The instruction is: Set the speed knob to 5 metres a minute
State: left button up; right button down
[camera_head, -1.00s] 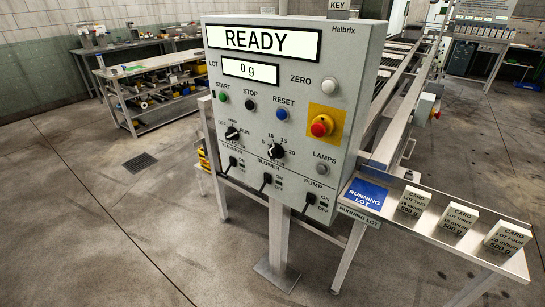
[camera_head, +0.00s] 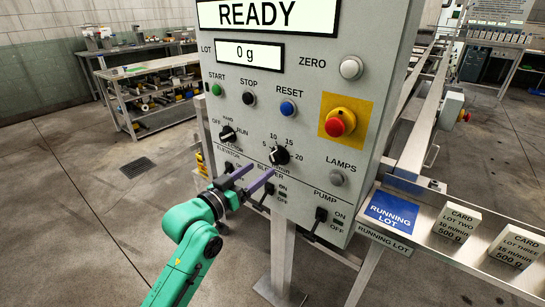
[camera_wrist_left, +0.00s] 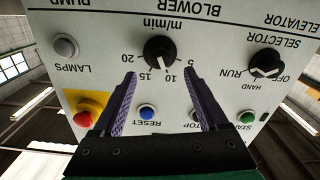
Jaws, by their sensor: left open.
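The speed knob (camera_head: 279,155) is a black dial on the grey panel, with marks 5, 10, 15 and 20 around it. In the left wrist view the knob (camera_wrist_left: 160,51) appears upside down, and its white pointer seems to face about the 10 mark. My left gripper (camera_head: 261,169) is open, its purple fingers reaching toward the panel just below and left of the knob. In the left wrist view the gripper (camera_wrist_left: 158,74) has the knob beyond its fingertips, between their lines. The fingers look apart from the knob. My right gripper is not in view.
The selector knob (camera_head: 227,134) is left of the speed knob. The blower switch (camera_head: 267,194) and pump switch (camera_head: 318,220) sit below. A red emergency button (camera_head: 340,122) is to the upper right. Cards (camera_head: 457,225) stand on a shelf beside a blue running-lot plate (camera_head: 393,212).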

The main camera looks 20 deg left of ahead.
aim_at(273, 159)
pick_arm(q)
jog(key=p+x, duration=0.1)
jog(key=x, duration=0.6)
jog(key=shift+w, duration=0.15)
grip_shut()
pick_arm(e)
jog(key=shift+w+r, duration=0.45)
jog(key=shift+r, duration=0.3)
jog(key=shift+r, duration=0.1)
pick_arm(q)
jog(key=shift+r+n+p, duration=0.1)
jog(key=shift+n+p, duration=0.9)
jog(key=n+p, duration=0.2)
jog(key=shift+n, duration=0.3)
jog(key=n+p, duration=0.2)
jog(key=n, duration=0.1)
jog(key=shift+a, duration=0.1)
jog(key=shift+n+p, duration=0.6)
jog(key=shift+n, duration=0.6)
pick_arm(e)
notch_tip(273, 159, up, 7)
